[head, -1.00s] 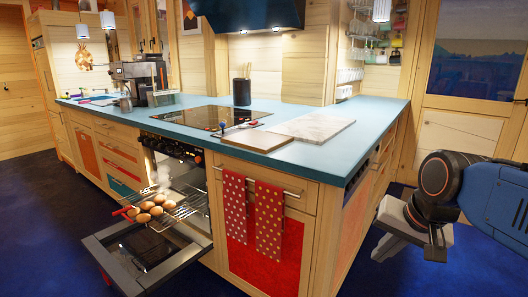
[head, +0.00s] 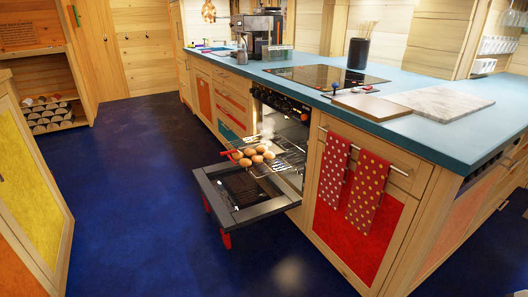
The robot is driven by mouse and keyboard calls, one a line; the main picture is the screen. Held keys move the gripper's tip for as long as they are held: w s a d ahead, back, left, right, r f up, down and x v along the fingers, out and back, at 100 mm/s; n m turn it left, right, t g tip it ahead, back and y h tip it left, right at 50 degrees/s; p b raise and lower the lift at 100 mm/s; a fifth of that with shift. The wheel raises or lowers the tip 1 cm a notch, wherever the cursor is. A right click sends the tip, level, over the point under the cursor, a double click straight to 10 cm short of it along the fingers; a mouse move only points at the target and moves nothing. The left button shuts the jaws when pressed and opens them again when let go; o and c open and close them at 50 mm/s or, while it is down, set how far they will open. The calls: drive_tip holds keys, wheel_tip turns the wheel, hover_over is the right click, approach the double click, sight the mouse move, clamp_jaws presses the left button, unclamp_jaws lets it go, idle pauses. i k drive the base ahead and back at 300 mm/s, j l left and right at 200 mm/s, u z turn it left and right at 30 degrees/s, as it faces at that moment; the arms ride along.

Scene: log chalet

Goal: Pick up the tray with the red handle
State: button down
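The tray (head: 287,161) is a metal wire-like rack holding several round brown buns (head: 254,156). It sticks out of the open oven (head: 285,128), above the lowered oven door. Its red handle (head: 231,153) shows at the tray's left end, pointing out into the room. The tray's back part is hidden inside the oven. My gripper is not in view now.
The oven door (head: 252,211) hangs open over the dark blue floor, with red parts at its outer edge. The floor (head: 140,190) left of it is clear. A yellow-panelled cabinet (head: 30,175) stands at left. Red dotted towels (head: 367,188) hang right of the oven.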

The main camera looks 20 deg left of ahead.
sight(266, 148)
drive_tip(key=i+j+u, duration=0.15)
drive_tip(key=i+j, duration=0.3)
drive_tip(key=i+j+u, duration=0.2)
drive_tip(key=i+j, duration=0.25)
drive_tip(key=i+j+u, duration=0.15)
drive_tip(key=i+j, duration=0.25)
drive_tip(key=i+j+u, duration=0.15)
drive_tip(key=i, duration=0.45)
drive_tip(key=j, duration=0.1)
